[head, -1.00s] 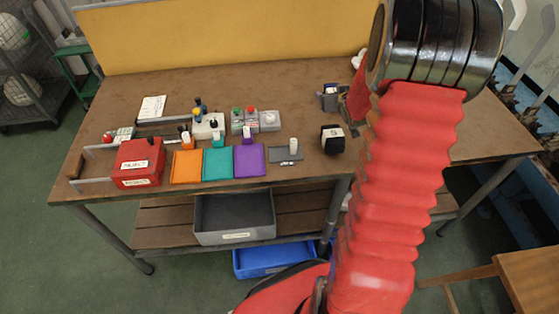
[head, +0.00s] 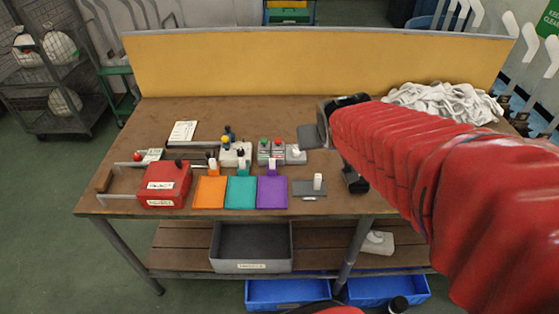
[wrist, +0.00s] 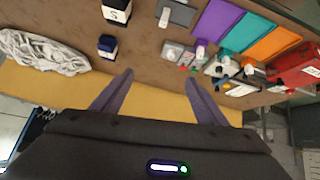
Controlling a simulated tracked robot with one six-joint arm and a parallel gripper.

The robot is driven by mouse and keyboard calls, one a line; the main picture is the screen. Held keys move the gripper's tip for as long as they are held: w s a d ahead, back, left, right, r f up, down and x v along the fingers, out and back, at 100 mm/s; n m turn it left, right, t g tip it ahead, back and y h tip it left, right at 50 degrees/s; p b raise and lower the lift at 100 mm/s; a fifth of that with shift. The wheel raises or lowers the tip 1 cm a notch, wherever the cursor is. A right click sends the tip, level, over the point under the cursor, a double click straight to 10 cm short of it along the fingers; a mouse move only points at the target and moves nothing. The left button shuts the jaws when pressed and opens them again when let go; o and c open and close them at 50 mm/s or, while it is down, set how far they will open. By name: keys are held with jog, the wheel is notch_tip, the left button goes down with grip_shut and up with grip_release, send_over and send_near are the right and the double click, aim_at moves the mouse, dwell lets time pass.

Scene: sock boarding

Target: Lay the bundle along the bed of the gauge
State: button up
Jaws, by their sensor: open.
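A black block with a white label (wrist: 117,12), perhaps the bundle, stands on the bench at the top of the wrist view. In the head view it (head: 357,182) is partly hidden by my arm. No part is clearly marked as the gauge; a grey plate with a white post (head: 308,188) and a long dark strip (head: 180,139) lie on the bench. My gripper (wrist: 158,78) is open and empty above the bench, its fingers wide apart.
A heap of white socks (head: 445,101) lies at the back right. Orange, teal (head: 241,192) and purple mats line the front, beside a red reject box (head: 165,185). Small button boxes (head: 270,150) stand behind. A yellow panel (head: 300,70) closes the back.

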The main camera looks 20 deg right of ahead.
jog(key=s+a+n+g+y, duration=0.2)
jog(key=s+a, duration=1)
jog(key=s, duration=0.4)
jog(key=shift+r+y, duration=0.4)
jog(key=shift+r, duration=0.05)
jog(key=shift+o, duration=0.4)
jog(key=shift+d, duration=0.1)
